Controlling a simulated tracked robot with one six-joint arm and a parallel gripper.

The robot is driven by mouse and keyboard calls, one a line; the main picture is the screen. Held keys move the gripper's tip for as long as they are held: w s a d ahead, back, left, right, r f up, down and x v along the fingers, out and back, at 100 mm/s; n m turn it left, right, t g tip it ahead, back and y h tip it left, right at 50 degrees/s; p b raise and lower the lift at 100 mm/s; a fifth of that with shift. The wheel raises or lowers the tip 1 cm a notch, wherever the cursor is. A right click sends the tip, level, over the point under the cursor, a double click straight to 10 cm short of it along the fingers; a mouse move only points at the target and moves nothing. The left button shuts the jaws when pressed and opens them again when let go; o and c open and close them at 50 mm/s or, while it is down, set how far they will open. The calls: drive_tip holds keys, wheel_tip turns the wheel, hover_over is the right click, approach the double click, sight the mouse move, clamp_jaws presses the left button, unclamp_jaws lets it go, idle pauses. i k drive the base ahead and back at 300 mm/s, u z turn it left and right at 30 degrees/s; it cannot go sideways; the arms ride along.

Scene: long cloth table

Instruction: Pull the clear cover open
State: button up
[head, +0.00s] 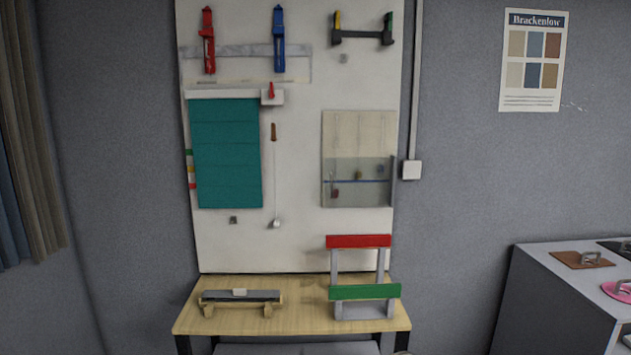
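The clear cover (350,195) is a see-through pane over the lower half of a beige panel (358,130) on the right side of the white board. A dark upright strip (393,181) runs along the cover's right edge. A few small objects show through the pane, among them a dark red one (335,192), and a thin blue line crosses behind or on it. I cannot tell from here whether the cover has shifted from its closed position. My gripper is not in this view.
A teal blind (227,155) hangs left of the cover, with a pull cord (275,180) between them. Below, the wooden table (300,318) bears a red and green frame (364,292) and a grey bar on a stand (240,296). A grey cabinet (560,300) stands right.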

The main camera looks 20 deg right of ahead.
sight(390, 200)
drive_tip(key=u, duration=0.2)
drive_tip(key=i, duration=1.55)
drive_tip(key=u, duration=0.15)
